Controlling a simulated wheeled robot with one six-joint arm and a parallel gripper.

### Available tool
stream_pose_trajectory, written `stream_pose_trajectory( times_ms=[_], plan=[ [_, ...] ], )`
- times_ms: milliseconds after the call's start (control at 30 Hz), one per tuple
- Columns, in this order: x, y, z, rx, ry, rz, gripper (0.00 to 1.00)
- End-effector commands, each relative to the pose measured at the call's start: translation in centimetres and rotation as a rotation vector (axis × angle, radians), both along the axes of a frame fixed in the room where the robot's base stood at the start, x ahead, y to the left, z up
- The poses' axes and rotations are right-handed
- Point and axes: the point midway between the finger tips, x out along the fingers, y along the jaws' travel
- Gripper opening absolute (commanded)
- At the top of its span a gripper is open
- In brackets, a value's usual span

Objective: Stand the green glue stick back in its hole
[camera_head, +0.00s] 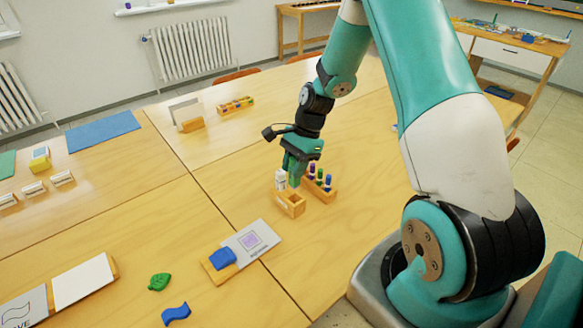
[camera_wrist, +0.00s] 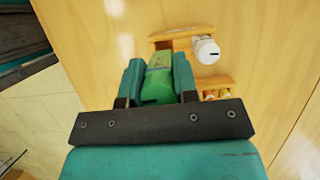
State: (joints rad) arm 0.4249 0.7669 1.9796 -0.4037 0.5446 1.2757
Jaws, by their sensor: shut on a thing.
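My gripper (camera_head: 296,170) is shut on the green glue stick (camera_wrist: 157,86), which shows between the two fingers in the wrist view. In the head view the fingers and the stick are close in colour and hard to tell apart. The gripper is over a small wooden holder (camera_head: 291,206), which also shows in the wrist view (camera_wrist: 172,37). A white glue stick (camera_head: 280,180) stands upright at one end of that holder; its round cap (camera_wrist: 206,50) shows from above. An open hole shows beside it in the head view. The stick's lower end is hard to see.
A wooden rack (camera_head: 326,191) with several coloured markers stands close to the right of the holder. A board with a blue block (camera_head: 223,258), a green leaf shape (camera_head: 159,282) and a blue wavy piece (camera_head: 176,313) lie nearer. Table to the holder's left is clear.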

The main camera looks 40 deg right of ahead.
Motion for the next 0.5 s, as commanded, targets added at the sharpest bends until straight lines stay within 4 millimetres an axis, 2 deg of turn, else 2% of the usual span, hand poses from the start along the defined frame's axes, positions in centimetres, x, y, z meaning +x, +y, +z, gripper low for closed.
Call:
stream_pose_trajectory(
  times_ms=[300, 500],
  plan=[
    [0.0, 0.1, -3.3, 0.0, 0.0, -0.001, 0.0],
    [0.0, 0.2, -4.5, 0.0, 0.001, 0.0, 0.0]
  ],
)
